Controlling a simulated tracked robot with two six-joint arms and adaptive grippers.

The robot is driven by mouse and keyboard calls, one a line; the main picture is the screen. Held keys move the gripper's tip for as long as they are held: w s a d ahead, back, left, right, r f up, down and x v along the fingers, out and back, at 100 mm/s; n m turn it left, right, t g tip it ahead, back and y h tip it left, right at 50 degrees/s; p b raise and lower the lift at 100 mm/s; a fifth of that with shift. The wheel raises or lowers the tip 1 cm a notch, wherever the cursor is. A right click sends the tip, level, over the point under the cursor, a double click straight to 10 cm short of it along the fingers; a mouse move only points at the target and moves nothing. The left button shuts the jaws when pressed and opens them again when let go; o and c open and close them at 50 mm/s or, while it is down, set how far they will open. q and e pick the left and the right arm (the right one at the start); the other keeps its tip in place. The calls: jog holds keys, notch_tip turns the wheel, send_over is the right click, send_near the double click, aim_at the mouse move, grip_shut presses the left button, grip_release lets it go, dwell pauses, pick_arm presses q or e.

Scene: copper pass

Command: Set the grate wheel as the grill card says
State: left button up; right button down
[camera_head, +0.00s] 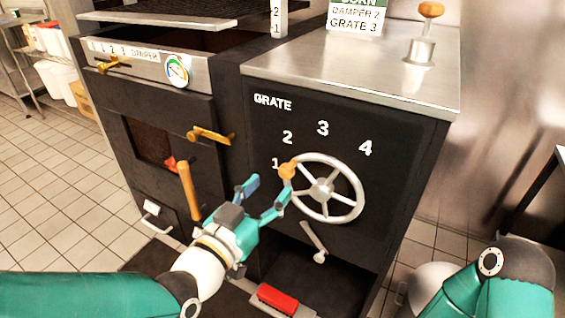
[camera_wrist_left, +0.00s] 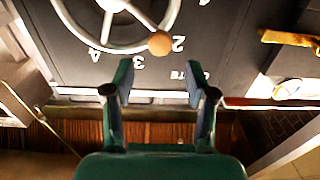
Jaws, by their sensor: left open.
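The grate wheel (camera_head: 322,188) is a spoked metal wheel on the dark front panel, with an orange knob (camera_head: 288,170) on its upper left rim. In the head view the knob appears beside the 1; in the left wrist view the knob (camera_wrist_left: 160,43) appears close to the 2, so its exact setting is unclear. The grill card (camera_head: 355,18) reads DAMPER 2, GRATE 3. My left gripper (camera_head: 268,190) is open, just left of and below the knob. In the left wrist view the knob lies beyond the gap between the fingers (camera_wrist_left: 160,92). My right gripper is out of frame.
A brass damper handle (camera_head: 113,64) and a dial (camera_head: 177,70) are at upper left. A brass door latch (camera_head: 210,135) and an orange handle (camera_head: 189,190) are left of my gripper. A metal lever (camera_head: 313,241) and a red brush (camera_head: 277,299) are below the wheel.

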aim_at(284, 173)
pick_arm(q)
jog(key=x, duration=0.6)
jog(key=shift+w+f, duration=0.1)
jog(key=shift+f, duration=0.05)
grip_shut()
